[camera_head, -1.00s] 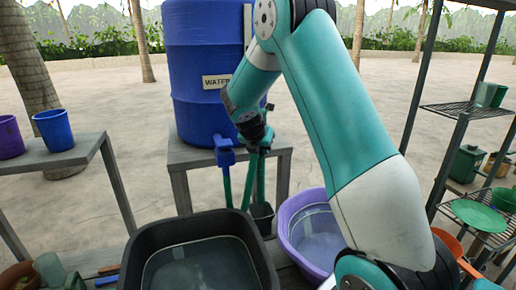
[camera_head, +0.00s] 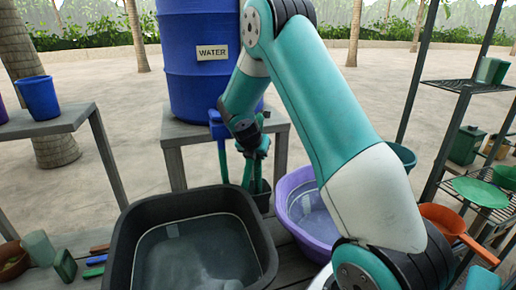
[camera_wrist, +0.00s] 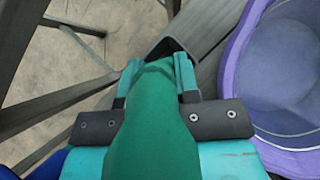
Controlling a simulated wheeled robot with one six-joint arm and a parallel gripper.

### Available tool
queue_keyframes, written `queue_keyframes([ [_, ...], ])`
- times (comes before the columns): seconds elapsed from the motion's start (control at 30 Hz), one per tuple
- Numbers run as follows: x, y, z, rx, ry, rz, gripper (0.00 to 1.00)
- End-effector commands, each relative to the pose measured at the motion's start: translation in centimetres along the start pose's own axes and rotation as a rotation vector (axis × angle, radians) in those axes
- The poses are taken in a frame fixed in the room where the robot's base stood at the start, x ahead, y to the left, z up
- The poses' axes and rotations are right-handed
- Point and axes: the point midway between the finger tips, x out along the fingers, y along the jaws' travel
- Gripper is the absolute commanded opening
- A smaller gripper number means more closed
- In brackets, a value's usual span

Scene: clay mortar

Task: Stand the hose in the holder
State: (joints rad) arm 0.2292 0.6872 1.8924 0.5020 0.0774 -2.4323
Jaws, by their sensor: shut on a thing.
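My gripper (camera_head: 256,150) is shut on the green hose (camera_wrist: 152,135), in front of the blue water barrel (camera_head: 195,80). In the head view the hose's lower part (camera_head: 247,174) points down toward the holder, a small dark square cup (camera_head: 262,200). In the wrist view the held end lies between my fingertips (camera_wrist: 157,78), and the holder's rim (camera_wrist: 172,45) shows just beyond it. I cannot tell whether the end is inside the cup. Another green length (camera_head: 223,165) hangs below a blue fitting on the barrel.
A black tub of water (camera_head: 125,240) stands in front, left of the holder. A purple basin (camera_head: 283,205) stands close to its right. An orange scoop (camera_head: 445,220) and a wire shelf (camera_head: 470,85) are at right. A bench with a blue cup (camera_head: 40,97) is at left.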

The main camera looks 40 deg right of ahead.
Motion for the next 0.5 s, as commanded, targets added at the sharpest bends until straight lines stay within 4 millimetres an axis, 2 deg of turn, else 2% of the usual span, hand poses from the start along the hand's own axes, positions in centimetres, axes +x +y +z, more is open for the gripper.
queue_keyframes([
  [0.43,0.59,0.00,-0.44,0.001,-0.001,0.001,0.07],
  [0.47,0.59,0.00,-0.44,0.001,-0.001,0.001,0.32],
  [0.5,0.59,0.00,-0.43,0.001,-0.001,0.001,0.41],
])
